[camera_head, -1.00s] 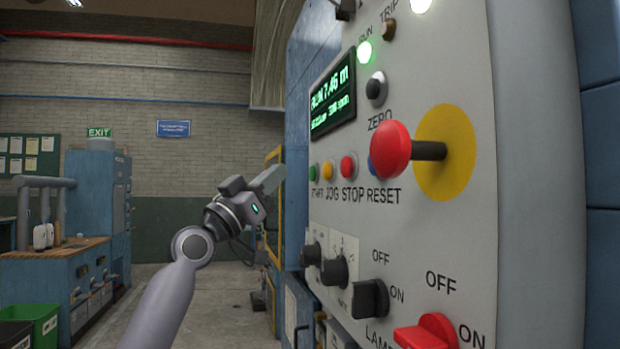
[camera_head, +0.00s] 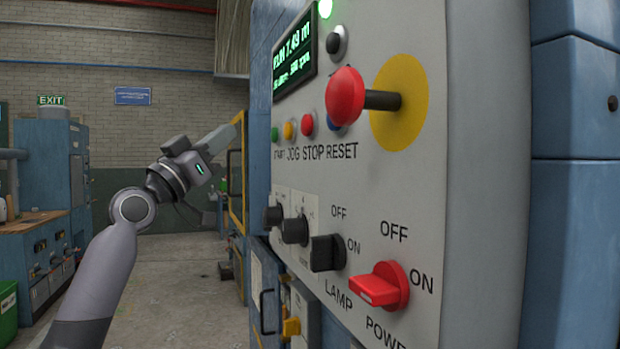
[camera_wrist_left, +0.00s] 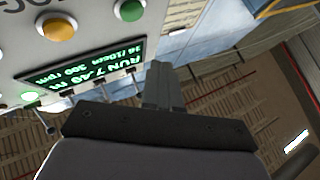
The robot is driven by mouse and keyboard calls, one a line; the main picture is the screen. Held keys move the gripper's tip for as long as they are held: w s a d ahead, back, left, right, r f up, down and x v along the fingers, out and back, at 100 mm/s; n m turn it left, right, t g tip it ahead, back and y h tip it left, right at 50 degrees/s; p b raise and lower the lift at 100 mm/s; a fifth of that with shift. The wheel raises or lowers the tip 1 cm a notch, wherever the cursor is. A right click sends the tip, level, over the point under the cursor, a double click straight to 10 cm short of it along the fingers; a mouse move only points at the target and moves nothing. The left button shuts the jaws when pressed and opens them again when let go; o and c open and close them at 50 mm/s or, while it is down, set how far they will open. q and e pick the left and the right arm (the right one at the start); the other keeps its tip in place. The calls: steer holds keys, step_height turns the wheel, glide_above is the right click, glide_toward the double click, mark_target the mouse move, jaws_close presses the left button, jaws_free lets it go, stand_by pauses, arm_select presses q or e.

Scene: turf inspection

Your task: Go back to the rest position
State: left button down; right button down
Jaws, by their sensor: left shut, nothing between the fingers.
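My left gripper (camera_head: 222,135) is raised in front of the left edge of the control panel (camera_head: 440,180), its fingers pointing up and to the right. In the left wrist view its fingers (camera_wrist_left: 162,85) are together with nothing between them. The panel's green display (camera_wrist_left: 82,72) shows beside them there, and reads "RUN 7.49 m". I cannot tell from the head view how far the fingertips are from the panel. My right gripper is in neither view.
The panel carries a red mushroom button (camera_head: 346,97), several small buttons, black knobs and a red power switch (camera_head: 380,286). A blue cabinet (camera_head: 45,150) and a workbench (camera_head: 40,255) stand at the left.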

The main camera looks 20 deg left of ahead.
arm_select(q)
steer(key=shift+f, duration=0.1)
steer(key=w+d+f+n+g+y+p, duration=0.1)
steer(key=w+d+f, duration=0.1)
steer(key=f, duration=0.7)
steer(key=w+d+f+g+y, duration=0.2)
steer(key=f, duration=0.8)
steer(key=s+d+f+g+y+p, duration=0.1)
steer(key=s+d+f+g, duration=0.15)
steer(key=f, duration=0.85)
steer(key=s+d+f+g+y+p, duration=0.1)
steer(key=s+f, duration=0.2)
steer(key=f, duration=0.9)
steer(key=s+d+f+g+y+p, duration=0.1)
steer(key=s+d+f+g, duration=0.15)
steer(key=s+f, duration=1.05)
steer(key=s+f+g+p, duration=0.1)
steer(key=s+f+g, duration=0.1)
steer(key=s+f, duration=0.3)
steer(key=s+d+f+g+y, duration=0.1)
steer(key=s+f, duration=0.4)
steer(key=s, duration=0.6)
steer(key=shift+s+d+n+g+p, duration=0.15)
steer(key=shift+s+n+g+p, duration=0.15)
steer(key=shift+n+g+p, duration=0.15)
steer(key=shift+f, duration=0.1)
